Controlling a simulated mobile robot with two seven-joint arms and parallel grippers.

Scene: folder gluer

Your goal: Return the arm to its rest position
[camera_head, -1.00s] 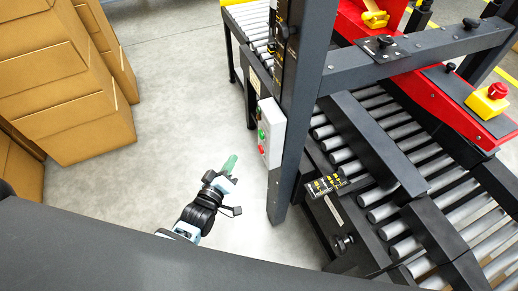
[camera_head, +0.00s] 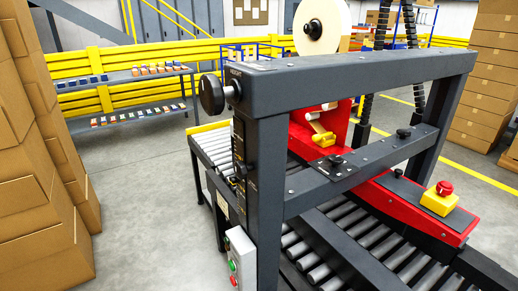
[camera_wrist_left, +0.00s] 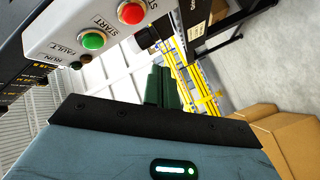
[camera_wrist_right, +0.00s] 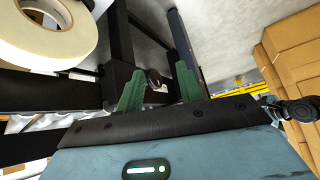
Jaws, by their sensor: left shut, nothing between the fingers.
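My left gripper (camera_wrist_left: 163,88) shows in the left wrist view with its green fingers together and nothing between them. It is below and to the right of a light grey control box in that picture, apart from it. My right gripper (camera_wrist_right: 159,88) shows in the right wrist view with its two green fingers spread and nothing between them. Neither gripper shows in the head view. The control box (camera_head: 240,262), with green and red buttons, is on the dark machine post; it also shows close up in the left wrist view (camera_wrist_left: 75,40).
The dark machine frame (camera_head: 350,85) stands over the roller conveyor (camera_head: 215,147). A red unit (camera_head: 415,205) carries a yellow emergency-stop box (camera_head: 440,199). Stacked cartons (camera_head: 40,195) stand at the left. Open floor (camera_head: 145,200) lies between them. A tape roll (camera_wrist_right: 45,35) shows in the right wrist view.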

